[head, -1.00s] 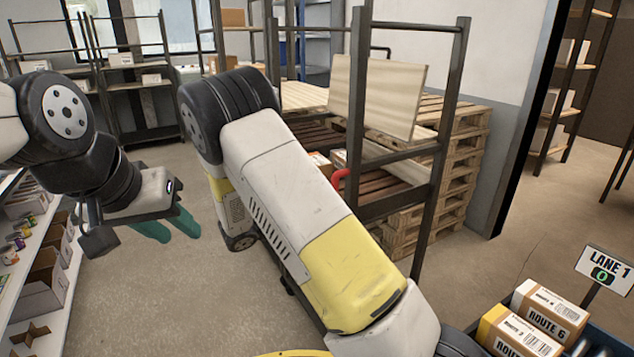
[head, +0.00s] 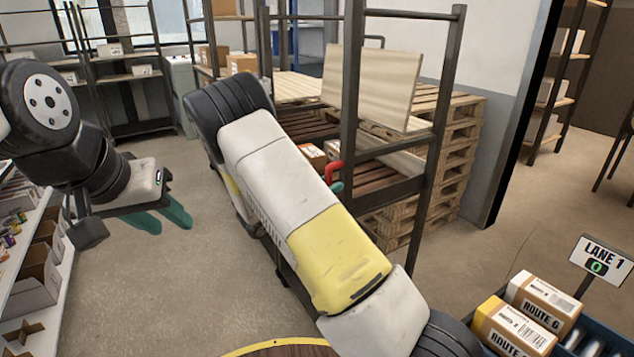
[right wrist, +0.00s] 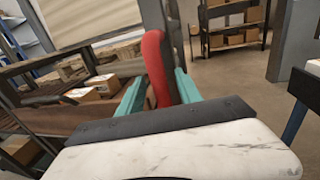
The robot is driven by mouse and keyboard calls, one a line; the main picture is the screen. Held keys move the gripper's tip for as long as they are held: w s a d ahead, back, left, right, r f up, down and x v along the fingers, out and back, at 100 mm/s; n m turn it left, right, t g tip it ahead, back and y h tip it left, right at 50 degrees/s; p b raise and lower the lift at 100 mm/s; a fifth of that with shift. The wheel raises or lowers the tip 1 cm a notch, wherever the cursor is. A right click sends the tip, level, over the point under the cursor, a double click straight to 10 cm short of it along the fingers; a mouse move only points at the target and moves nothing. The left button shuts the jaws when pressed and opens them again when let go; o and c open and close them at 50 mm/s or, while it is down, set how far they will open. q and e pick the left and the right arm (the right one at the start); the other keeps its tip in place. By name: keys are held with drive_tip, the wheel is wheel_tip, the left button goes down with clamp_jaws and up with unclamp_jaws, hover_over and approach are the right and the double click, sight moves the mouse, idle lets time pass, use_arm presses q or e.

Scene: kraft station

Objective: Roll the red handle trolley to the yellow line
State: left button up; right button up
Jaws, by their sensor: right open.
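The trolley is a dark metal frame (head: 425,215) with brown slatted shelves and a red handle (head: 333,171) on its near side. In the right wrist view the red handle (right wrist: 157,68) stands between the two teal fingers of my right gripper (right wrist: 160,95). The fingers are open, one on each side; I cannot tell whether either touches it. In the head view my right arm hides most of that gripper; a teal fingertip (head: 337,187) shows just below the handle. My left gripper (head: 162,216) is open and empty above the floor at left. No yellow line on the floor is visible.
Stacked pallets (head: 455,175) and a pale board (head: 372,88) stand at or behind the trolley. A blue conveyor with cartons (head: 535,310) is at lower right by the LANE 1 sign (head: 602,263). A white shelf (head: 45,285) runs along the left. Floor is clear between.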

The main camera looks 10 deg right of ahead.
clamp_jaws()
idle(1.4)
